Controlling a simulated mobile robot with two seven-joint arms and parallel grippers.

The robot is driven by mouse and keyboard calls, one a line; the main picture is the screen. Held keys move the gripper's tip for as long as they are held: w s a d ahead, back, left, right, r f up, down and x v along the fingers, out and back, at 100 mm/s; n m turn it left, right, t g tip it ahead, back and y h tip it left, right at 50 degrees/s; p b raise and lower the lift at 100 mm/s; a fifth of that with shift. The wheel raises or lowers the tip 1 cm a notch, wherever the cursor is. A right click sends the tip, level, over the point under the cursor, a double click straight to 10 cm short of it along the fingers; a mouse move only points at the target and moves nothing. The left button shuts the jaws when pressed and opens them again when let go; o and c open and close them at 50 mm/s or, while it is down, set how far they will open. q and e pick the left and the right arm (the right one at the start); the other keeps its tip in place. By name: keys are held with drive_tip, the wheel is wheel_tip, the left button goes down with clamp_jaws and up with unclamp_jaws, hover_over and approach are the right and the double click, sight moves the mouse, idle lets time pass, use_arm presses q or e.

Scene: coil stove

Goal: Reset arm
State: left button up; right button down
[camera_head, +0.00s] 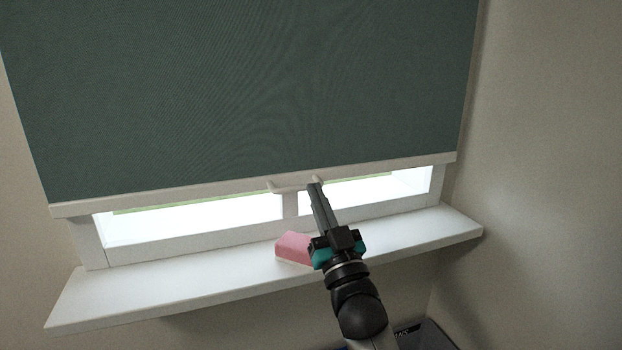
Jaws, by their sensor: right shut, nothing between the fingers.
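My right gripper (316,184) is in front of the window, with its fingers pointing up and away from me. The fingers are together with nothing seen between them. Its tips overlap the right end of the small pale handle (290,188) on the blind's bottom bar; I cannot tell whether they touch it. The dark green roller blind (240,90) hangs over most of the window, and its white bottom bar (160,198) sits above a low strip of uncovered glass. My left gripper is not in view.
A white window sill (150,290) runs below the window. A pink block-like object (292,248) lies on it, partly hidden behind my right gripper. A bare wall (550,150) stands on the right. A dark object (425,335) shows at the bottom edge, below the sill.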

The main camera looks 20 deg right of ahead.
drive_tip(key=s+f+g+h, duration=0.1)
drive_tip(key=s+f+g, duration=0.45)
drive_tip(key=f, duration=0.45)
drive_tip(key=s+f+g, duration=0.5)
drive_tip(key=s+f, duration=0.1)
drive_tip(key=f, duration=0.5)
drive_tip(key=s+a+f+n+g, duration=0.1)
drive_tip(key=s+f+g, duration=0.45)
drive_tip(key=s, duration=0.55)
drive_tip(key=s+a+f+n+g, duration=0.1)
drive_tip(key=s+f+g, duration=0.45)
drive_tip(key=s, duration=0.55)
wheel_tip(320, 180, down, 22)
drive_tip(key=s, duration=0.2)
drive_tip(key=s+d+f+g, duration=0.1)
drive_tip(key=s+d+f, duration=0.1)
drive_tip(key=s+f, duration=1.1)
drive_tip(key=shift+s+d+f, duration=0.15)
drive_tip(key=shift+s+d, duration=0.2)
drive_tip(key=shift+s, duration=0.65)
